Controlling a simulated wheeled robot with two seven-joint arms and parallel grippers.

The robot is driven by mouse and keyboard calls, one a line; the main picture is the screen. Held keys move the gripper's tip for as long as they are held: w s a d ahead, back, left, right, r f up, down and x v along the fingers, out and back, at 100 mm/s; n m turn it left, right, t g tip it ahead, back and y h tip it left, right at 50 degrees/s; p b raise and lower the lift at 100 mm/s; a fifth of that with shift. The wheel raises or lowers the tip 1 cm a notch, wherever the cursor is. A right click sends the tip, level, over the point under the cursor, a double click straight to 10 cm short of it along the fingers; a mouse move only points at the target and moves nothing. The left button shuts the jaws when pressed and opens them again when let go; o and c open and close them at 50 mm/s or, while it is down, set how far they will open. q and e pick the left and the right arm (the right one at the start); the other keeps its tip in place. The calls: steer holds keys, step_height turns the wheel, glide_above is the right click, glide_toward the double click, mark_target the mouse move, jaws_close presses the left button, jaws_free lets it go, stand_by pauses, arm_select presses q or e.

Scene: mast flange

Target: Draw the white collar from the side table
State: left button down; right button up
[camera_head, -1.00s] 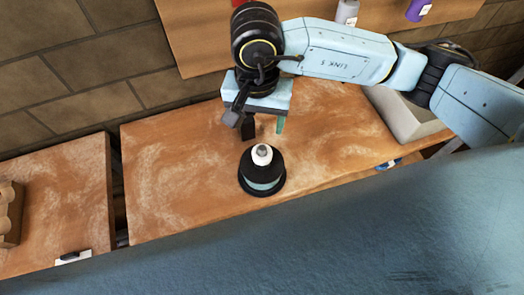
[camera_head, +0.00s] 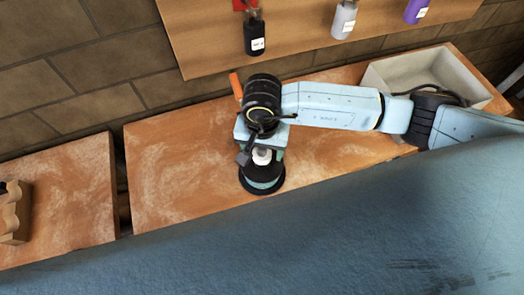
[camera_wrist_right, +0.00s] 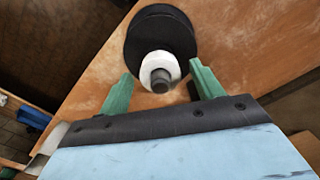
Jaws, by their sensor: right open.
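My left gripper is not in view.
A pale open bin (camera_head: 425,75) stands at the table's back right. Black (camera_head: 255,36), white (camera_head: 344,20) and purple (camera_head: 416,10) labelled items hang on the wall board. An orange upright piece (camera_head: 236,86) is behind my wrist. The table left of the stand is clear.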

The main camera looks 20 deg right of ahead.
steer(key=c, duration=1.1)
